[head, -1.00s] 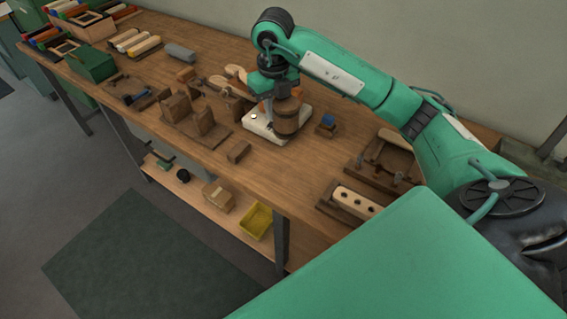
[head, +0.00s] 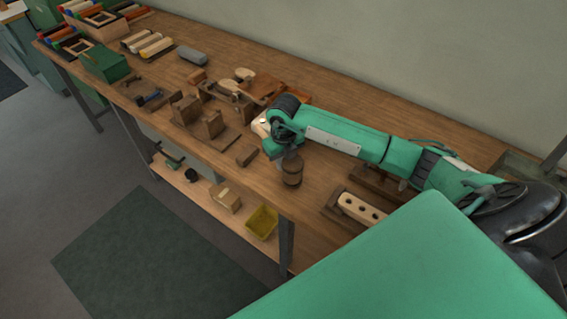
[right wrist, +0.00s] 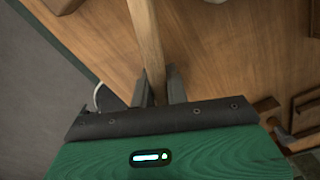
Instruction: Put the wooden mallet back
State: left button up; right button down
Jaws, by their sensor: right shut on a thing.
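The wooden mallet's barrel-shaped head (head: 292,172) shows in the head view, hanging below my right gripper (head: 285,150) over the front part of the bench. I cannot tell whether it touches the bench top. In the right wrist view its pale handle (right wrist: 146,35) runs between the two fingers of my right gripper (right wrist: 158,92), which is shut on it. The mallet head is not in sight in that view. A dark wooden holder (head: 372,182) lies to the right, partly behind my arm. My left gripper is not in view.
A block with several round holes (head: 361,207) sits right of the mallet. A small wood block (head: 247,156) and a wooden fixture (head: 212,124) stand to the left. The bench's front edge is close.

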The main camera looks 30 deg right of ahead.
jog(key=shift+f, duration=1.1)
jog(key=c, duration=1.4)
grip_release()
jog(key=shift+r, duration=0.1)
